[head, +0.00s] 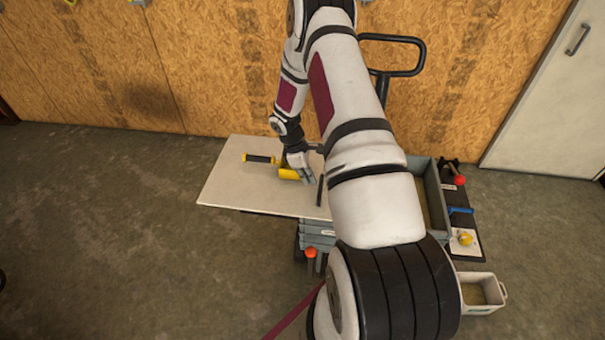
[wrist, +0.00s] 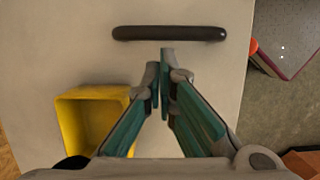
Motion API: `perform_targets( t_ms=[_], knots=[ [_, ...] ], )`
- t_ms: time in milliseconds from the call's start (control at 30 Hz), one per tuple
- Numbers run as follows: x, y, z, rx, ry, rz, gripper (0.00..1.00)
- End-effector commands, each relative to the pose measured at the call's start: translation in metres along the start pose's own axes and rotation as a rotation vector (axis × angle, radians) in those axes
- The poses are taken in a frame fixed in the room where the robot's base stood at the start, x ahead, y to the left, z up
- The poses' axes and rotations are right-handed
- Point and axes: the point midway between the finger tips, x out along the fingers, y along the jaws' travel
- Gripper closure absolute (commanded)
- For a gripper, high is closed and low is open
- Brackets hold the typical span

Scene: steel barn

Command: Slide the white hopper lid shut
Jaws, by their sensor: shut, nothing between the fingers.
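The white hopper lid (head: 230,185) is a flat panel that juts out to the left of the grey hopper (head: 432,205) in the head view. The hopper's right part shows uncovered, and my arm hides its middle. In the wrist view the lid (wrist: 215,20) fills most of the picture, with a dark bar handle (wrist: 170,33) across it. The handle also shows in the head view (head: 320,190). My gripper (wrist: 163,52) is shut and empty, its fingertips just short of the handle in the wrist view. I cannot tell whether they touch the lid.
A yellow scoop-like tool (head: 258,159) with a black grip lies on the lid beside my gripper. A board with red, blue and yellow parts (head: 462,210) stands right of the hopper. A small bin (head: 482,293) is at front right. Floor on the left is clear.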

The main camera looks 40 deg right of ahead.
Motion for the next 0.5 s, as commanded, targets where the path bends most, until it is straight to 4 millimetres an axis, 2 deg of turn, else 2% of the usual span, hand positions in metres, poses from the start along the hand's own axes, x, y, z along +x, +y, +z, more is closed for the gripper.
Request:
perform_targets(
  t_ms=[500],
  knots=[
    [0.002, -0.0002, 0.0062, 0.0, -0.001, 0.0, 1.0]
  ],
)
